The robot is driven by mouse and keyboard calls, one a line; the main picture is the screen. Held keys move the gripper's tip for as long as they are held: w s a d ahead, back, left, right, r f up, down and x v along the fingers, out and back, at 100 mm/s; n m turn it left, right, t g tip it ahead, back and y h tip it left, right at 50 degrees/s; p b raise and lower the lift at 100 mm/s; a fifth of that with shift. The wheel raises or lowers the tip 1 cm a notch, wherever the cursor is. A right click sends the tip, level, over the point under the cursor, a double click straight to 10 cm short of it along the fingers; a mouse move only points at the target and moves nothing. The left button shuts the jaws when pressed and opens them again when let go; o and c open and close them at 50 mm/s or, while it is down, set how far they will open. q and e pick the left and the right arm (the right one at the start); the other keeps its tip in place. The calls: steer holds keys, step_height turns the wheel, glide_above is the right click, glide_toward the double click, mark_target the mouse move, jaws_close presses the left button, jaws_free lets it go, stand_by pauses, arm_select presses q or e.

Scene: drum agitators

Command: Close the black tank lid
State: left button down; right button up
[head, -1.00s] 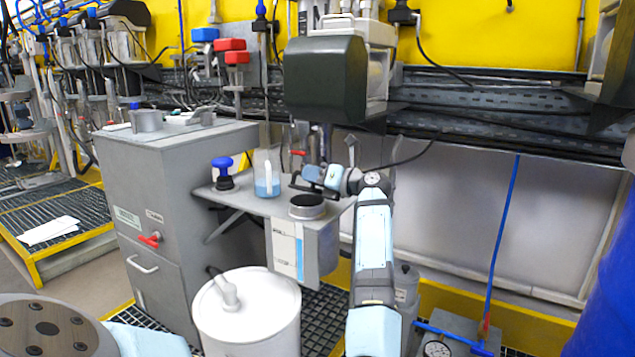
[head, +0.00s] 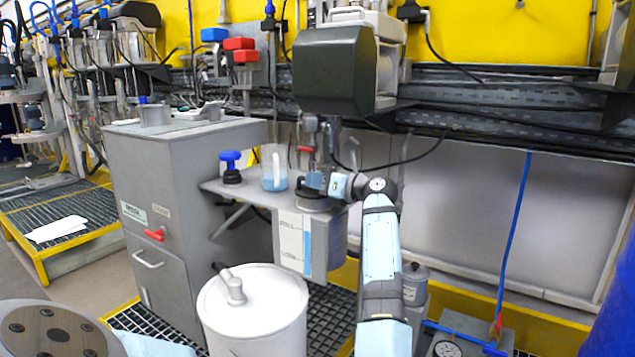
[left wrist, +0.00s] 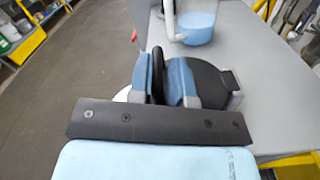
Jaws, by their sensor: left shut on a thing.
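The grey tank (head: 338,238) with a white and blue level strip stands at the front right of the grey shelf. My left gripper (head: 315,182) is at the top of this tank. In the left wrist view its blue-padded fingers (left wrist: 166,82) are shut on a thin black piece of the black tank lid (left wrist: 157,72). A dark round surface (left wrist: 209,82) lies just right of the fingers; I cannot tell whether it is part of the lid or the tank mouth. The gripper hides much of the tank top in the head view. My right gripper is not in view.
A beaker of blue liquid (head: 274,170) and a blue-topped black item (head: 231,166) stand on the shelf (head: 250,192), left of my gripper. A dark motor housing (head: 335,72) hangs above. A white drum (head: 253,310) stands below in front, with a grey cabinet (head: 165,200) at left.

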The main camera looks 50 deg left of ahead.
arm_select(q)
steer(key=shift+s+f, duration=0.15)
steer(key=shift+f, duration=0.25)
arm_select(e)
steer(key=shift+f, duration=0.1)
arm_select(q)
steer(key=c, duration=1.4)
jaws_free()
steer(key=shift+o, duration=1.2)
steer(key=shift+s+d+r, duration=0.1)
steer(key=shift+s+r, duration=0.1)
steer(key=shift+r, duration=0.05)
steer(key=shift+w, duration=0.1)
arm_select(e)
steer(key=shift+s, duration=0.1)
